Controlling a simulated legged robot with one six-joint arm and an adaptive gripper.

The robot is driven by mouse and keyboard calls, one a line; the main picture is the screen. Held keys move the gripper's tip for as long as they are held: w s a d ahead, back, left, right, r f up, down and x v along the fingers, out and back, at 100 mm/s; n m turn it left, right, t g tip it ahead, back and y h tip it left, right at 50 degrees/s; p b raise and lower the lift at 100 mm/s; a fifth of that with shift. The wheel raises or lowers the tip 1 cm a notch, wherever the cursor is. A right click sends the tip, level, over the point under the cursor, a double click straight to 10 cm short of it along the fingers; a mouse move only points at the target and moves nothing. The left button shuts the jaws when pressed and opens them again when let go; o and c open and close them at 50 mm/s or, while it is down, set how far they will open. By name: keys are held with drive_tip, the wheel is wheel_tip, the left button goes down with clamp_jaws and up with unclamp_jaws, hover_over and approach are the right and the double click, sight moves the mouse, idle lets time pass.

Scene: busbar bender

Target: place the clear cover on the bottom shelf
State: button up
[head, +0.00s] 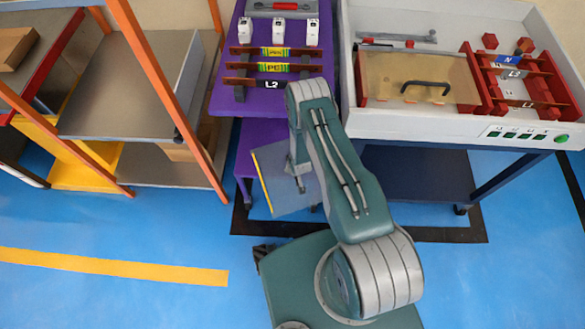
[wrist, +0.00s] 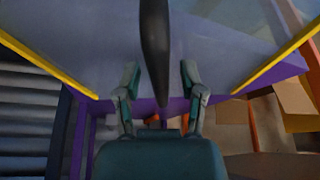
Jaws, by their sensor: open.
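The clear cover (head: 275,178) is a see-through sheet with a yellow edge, low at the front of the purple cart in the head view. It fills the upper wrist view (wrist: 80,40), with yellow strips along two sides and purple surface showing past its edge. Its dark handle (wrist: 154,45) runs between the fingers of my gripper (wrist: 160,75), which are spread on either side of it. In the head view my gripper (head: 300,186) points down over the cover, partly hidden by my arm. The purple lower shelf (head: 250,145) is mostly hidden; I cannot tell how fully it supports the cover.
The purple cart's top (head: 225,95) carries busbars and white blocks. Right stands a white machine tray (head: 400,125) with a handled see-through panel (head: 390,85) and red holders. An orange-framed rack (head: 165,85) stands left. Blue floor (head: 130,225) is clear at front left.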

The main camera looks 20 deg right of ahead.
drive_tip(key=v, duration=1.2)
drive_tip(key=shift+r, duration=0.1)
